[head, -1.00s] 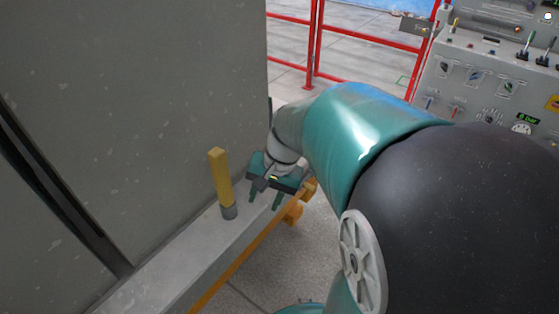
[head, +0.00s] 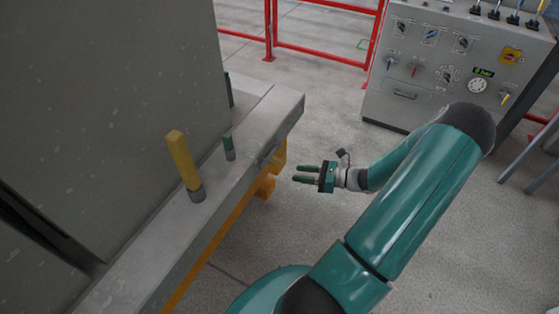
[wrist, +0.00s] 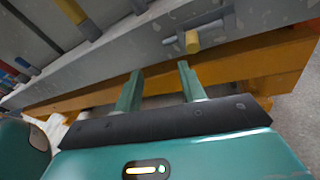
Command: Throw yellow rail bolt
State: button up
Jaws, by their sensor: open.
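A grey bolt bar with a yellow knob (wrist: 192,41) is on the side face of the grey rail in the wrist view, beyond my fingertips and slightly right of centre. In the head view the bolt's grey bar (head: 268,156) shows at the rail's side, but its yellow knob is hard to tell from the yellow parts behind. My gripper (head: 294,175) is open and empty, to the right of the rail, its fingers pointing left toward it. In the wrist view my open gripper (wrist: 160,71) shows both green fingers apart, with a gap to the bolt.
A yellow post (head: 183,158) and a short green post (head: 229,148) stand on the rail's top ledge (head: 150,245), beside a tall grey panel (head: 100,90). A yellow beam (wrist: 240,65) runs below. A control cabinet (head: 430,105) and red railing (head: 320,50) stand behind.

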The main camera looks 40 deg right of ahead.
aim_at(280, 161)
jog(key=s+d+f+m+t+h, duration=0.2)
jog(key=d+f+m+t+h, duration=0.1)
jog(key=d+m, duration=0.1)
jog(key=x, duration=1.3)
jog(key=shift+w+a+r, duration=0.1)
jog(key=shift+w+r, duration=0.25)
jog(key=shift+c, duration=0.2)
grip_shut()
